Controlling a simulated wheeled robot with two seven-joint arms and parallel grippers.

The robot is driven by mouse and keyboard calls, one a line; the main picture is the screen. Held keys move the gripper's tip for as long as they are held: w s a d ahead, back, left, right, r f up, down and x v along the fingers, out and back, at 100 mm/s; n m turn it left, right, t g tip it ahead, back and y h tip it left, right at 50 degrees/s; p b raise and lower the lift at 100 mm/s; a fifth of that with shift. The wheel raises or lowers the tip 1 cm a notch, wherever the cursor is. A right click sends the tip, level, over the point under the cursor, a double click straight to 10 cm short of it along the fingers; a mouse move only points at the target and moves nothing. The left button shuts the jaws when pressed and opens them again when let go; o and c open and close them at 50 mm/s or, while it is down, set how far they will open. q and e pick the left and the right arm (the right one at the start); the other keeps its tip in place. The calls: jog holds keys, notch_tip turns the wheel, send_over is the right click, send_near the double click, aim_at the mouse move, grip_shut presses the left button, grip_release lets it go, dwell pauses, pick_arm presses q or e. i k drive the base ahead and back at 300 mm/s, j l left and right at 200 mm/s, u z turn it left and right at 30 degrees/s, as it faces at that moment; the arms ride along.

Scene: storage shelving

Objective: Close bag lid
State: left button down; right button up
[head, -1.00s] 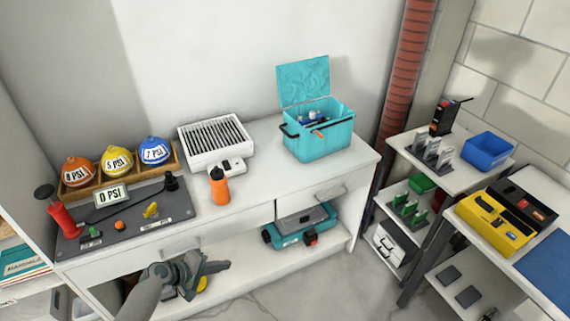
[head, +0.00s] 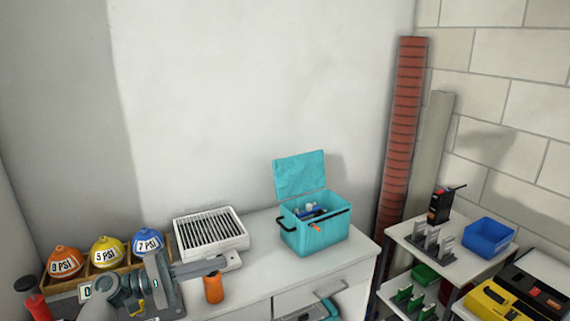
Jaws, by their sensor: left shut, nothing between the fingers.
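The teal bag (head: 316,236) stands on the right part of the white counter, with several items inside, some of them blue and white. Its lid (head: 300,175) stands open, upright at the back edge. A dark handle crosses the front of the bag's rim. My left gripper (head: 222,264) is shut and empty, over the left part of the counter, in front of the white slotted tray and just above the orange bottle. It is well to the left of the bag and apart from it. My right gripper is not in view.
A white slotted tray (head: 210,233) and an orange bottle (head: 213,288) stand left of the bag. Several coloured PSI balls (head: 107,252) sit in a wooden rack. A red pipe (head: 402,130) rises behind the counter's right end. A shelf with a blue bin (head: 488,238) is at right.

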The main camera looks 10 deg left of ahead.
aim_at(299, 173)
jog(key=i, duration=2)
